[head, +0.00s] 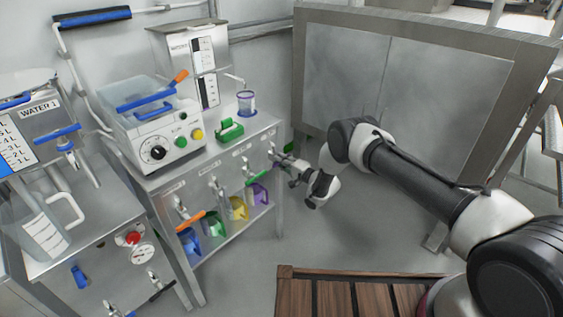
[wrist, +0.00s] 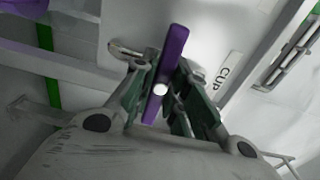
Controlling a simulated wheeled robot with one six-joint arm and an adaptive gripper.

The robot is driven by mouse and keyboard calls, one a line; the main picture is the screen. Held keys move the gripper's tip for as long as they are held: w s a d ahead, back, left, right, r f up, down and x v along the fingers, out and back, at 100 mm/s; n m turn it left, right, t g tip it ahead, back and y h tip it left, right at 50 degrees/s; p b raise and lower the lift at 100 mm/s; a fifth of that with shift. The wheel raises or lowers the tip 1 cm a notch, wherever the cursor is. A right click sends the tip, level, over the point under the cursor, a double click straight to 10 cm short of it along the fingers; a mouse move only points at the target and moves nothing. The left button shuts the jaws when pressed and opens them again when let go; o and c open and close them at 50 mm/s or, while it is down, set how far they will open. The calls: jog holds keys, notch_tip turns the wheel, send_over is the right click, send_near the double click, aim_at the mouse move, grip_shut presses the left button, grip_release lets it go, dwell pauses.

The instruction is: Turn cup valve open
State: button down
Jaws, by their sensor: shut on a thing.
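The cup valve's purple lever handle (wrist: 174,48) shows in the wrist view, beside a white label (wrist: 224,74) reading "CUP". It runs slanted up the picture, between the two dark green fingers of my gripper (wrist: 163,92). The gripper is shut on the handle, with a finger on each side. A metal fitting (wrist: 124,49) shows to the left of the handle. In the head view my gripper (head: 284,169) is at the right end of the steel bench front, at the rightmost valve. The purple handle is hard to make out there.
The steel bench (head: 215,160) has other valves, with an orange handle (head: 190,213) and a green handle (head: 256,177). Several coloured jugs stand on its lower shelf. A large steel panel (head: 350,75) stands behind my arm.

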jog(key=n, duration=0.8)
jog(key=shift+n, duration=0.4)
jog(key=n, duration=0.8)
jog(key=shift+n, duration=0.3)
jog(key=c, duration=1.4)
grip_release()
jog(key=shift+o, duration=0.2)
